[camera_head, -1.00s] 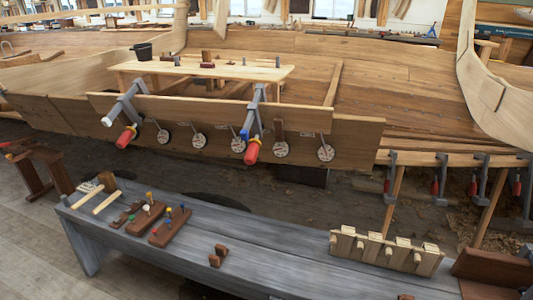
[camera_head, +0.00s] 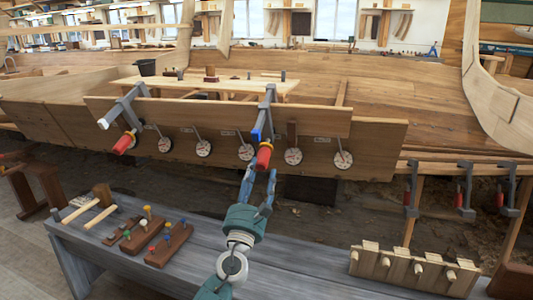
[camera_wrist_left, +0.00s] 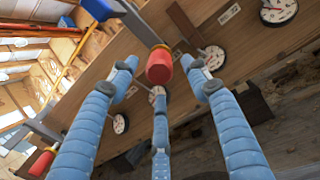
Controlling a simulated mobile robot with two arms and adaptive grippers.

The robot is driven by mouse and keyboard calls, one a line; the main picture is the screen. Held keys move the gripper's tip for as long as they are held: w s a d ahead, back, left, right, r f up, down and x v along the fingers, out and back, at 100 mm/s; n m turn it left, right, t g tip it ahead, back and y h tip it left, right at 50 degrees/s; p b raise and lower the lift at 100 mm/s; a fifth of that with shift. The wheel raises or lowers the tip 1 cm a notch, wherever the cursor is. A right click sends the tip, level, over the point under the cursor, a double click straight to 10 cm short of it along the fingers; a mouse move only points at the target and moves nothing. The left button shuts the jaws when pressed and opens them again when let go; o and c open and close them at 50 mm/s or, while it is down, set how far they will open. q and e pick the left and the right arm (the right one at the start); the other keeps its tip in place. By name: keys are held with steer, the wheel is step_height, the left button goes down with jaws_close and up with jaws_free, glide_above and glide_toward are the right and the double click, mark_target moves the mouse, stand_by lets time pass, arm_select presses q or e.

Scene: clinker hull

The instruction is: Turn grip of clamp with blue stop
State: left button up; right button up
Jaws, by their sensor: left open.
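The clamp with the blue stop (camera_head: 268,108) hangs on the plank edge right of center, its blue stop (camera_head: 256,134) at the side and its red grip (camera_head: 264,158) pointing down. In the left wrist view the red grip (camera_wrist_left: 159,66) lies between and just beyond my fingertips, and the blue stop (camera_wrist_left: 89,13) is at the top left. My left gripper (camera_head: 259,180) is open just below the grip, its fingers spread around its axis; I cannot tell whether they touch it. My right gripper is not in view.
A second clamp (camera_head: 130,104) with a white stop and red grip (camera_head: 123,144) is to the left. Several round dials (camera_head: 203,148) hang along the plank (camera_head: 375,140). A grey bench (camera_head: 190,268) with mallet, pegged blocks and a wooden rack (camera_head: 415,270) stands in front.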

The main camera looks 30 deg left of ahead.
mark_target(266, 149)
arm_select(q)
steer(key=x, duration=1)
steer(key=c, duration=1.2)
